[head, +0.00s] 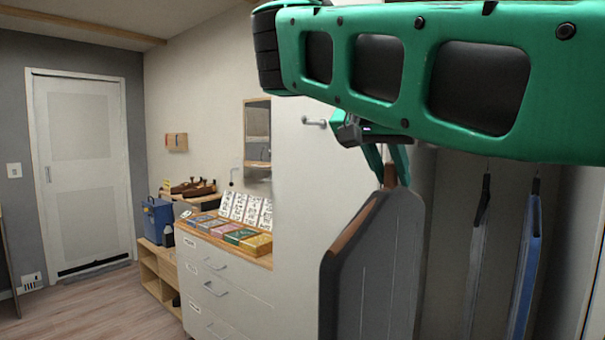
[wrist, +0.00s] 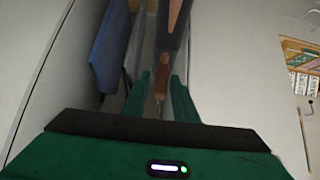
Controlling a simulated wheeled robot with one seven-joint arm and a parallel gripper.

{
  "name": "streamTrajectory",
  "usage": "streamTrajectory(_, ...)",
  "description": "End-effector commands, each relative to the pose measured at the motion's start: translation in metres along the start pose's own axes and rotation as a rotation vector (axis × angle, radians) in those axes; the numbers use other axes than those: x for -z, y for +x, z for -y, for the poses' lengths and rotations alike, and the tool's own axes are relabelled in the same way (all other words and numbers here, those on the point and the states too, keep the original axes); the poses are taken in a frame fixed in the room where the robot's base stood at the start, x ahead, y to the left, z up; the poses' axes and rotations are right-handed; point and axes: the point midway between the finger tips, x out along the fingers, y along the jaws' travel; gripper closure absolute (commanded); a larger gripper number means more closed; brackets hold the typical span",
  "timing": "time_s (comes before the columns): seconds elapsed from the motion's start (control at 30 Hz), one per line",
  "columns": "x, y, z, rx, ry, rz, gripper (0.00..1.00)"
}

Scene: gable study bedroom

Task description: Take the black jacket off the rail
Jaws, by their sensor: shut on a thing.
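The black jacket (head: 372,270), dark grey in this light, hangs upright below my gripper (head: 389,172) on a wooden hanger (head: 352,222). My green fingers are shut on the hanger's top. In the wrist view the fingers (wrist: 160,95) are on either side of the wooden hanger (wrist: 162,72), and the dark jacket (wrist: 178,32) extends beyond it. In the head view the jacket is in front of the wardrobe's white side panel (head: 300,190). The rail is not visible, hidden or out of view, so I cannot tell whether the hanger touches it.
A blue garment (head: 527,265) and a grey garment (head: 480,255) hang inside the wardrobe to the right. A white drawer unit (head: 225,300) with coloured boxes and cards on top stands left of the panel. The wooden floor (head: 110,305) is open toward the white door (head: 82,170).

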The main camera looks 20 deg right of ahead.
Motion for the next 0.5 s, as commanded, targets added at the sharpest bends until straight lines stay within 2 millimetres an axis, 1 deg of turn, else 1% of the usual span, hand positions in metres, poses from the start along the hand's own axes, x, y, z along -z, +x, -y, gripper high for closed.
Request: streamTrajectory(0.5, -0.014, -0.015, 0.000, 0.002, 0.000, -0.004, 1.00)
